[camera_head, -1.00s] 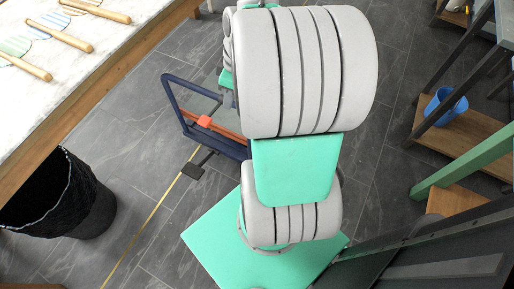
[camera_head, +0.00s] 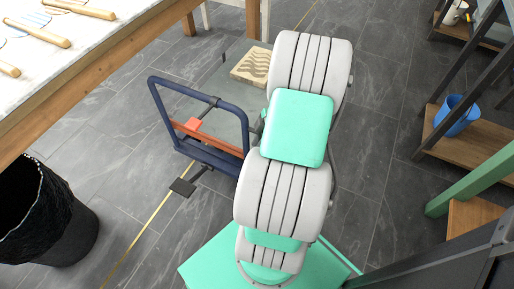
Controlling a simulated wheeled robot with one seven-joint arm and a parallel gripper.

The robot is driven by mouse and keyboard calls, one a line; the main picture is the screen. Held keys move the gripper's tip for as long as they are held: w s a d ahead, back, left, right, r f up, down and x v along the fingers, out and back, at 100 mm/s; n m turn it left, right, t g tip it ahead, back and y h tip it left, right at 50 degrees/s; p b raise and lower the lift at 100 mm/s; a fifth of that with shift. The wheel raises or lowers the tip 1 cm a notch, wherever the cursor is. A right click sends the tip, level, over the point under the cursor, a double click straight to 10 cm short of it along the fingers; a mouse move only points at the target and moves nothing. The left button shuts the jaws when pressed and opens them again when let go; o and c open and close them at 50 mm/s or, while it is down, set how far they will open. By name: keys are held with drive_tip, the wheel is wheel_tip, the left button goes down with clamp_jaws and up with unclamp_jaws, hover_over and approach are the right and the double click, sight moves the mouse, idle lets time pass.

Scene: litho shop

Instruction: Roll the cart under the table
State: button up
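The cart (camera_head: 202,106) stands on the floor left of my arm, with a dark blue tubular handle frame, an orange-red crossbar and a dark pedal-like piece (camera_head: 182,187) low at its near side. Its greyish deck (camera_head: 228,75) extends away behind the handle. A carved wooden block (camera_head: 251,65) appears to rest on the deck. The table (camera_head: 133,75) has a thick wooden edge and runs along the upper left; the cart is to its right, out in the open. My arm covers the deck's right side. My gripper is hidden behind my arm.
A black bin (camera_head: 70,225) stands on the floor at lower left. Wooden-handled tools (camera_head: 40,35) lie on the tabletop. A dark rack with a blue bucket (camera_head: 455,112) stands on the right. A yellow floor line (camera_head: 150,217) runs past the cart. Dark tiles between are clear.

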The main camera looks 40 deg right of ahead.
drive_tip(key=shift+f, duration=0.2)
drive_tip(key=shift+c, duration=0.3)
clamp_jaws()
idle(1.0)
